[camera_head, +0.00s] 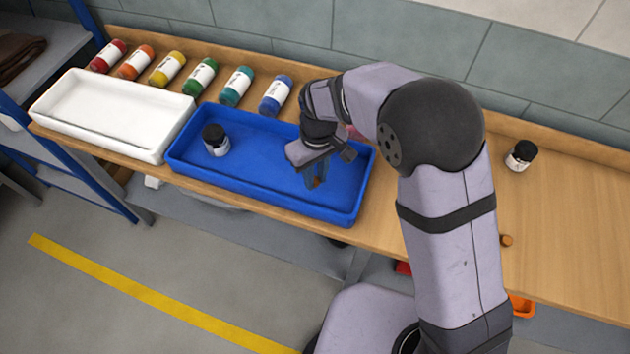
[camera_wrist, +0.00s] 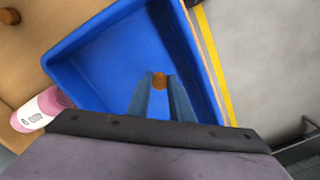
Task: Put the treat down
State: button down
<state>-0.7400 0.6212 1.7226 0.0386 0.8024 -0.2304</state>
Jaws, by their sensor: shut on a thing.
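My gripper (camera_head: 314,182) is over the right part of the blue tray (camera_head: 240,182), fingers pointing down. It is shut on a small orange-brown treat (camera_head: 318,184). In the wrist view the treat (camera_wrist: 160,80) shows between the two fingertips, with the blue tray floor (camera_wrist: 110,62) behind it. I cannot tell whether the treat touches the tray floor. Another small brown piece (camera_head: 506,240) lies on the bench to the right of my arm; a similar piece shows in the wrist view (camera_wrist: 10,16).
Several coloured bottles (camera_head: 201,76) lie behind; a pink bottle (camera_wrist: 42,108) lies beside the blue tray.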

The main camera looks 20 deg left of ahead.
aim_at(316, 180)
jog(key=shift+f+p, duration=0.6)
jog(key=shift+f, duration=1.2)
jog(key=shift+f, duration=0.15)
jog(key=c, duration=1.6)
grip_release()
jog(key=shift+r, duration=0.25)
notch_tip(316, 180, up, 12)
jog(key=b, duration=0.4)
jog(key=shift+w+d+f, duration=0.1)
jog(key=shift+w, duration=0.05)
jog(key=shift+d, duration=0.15)
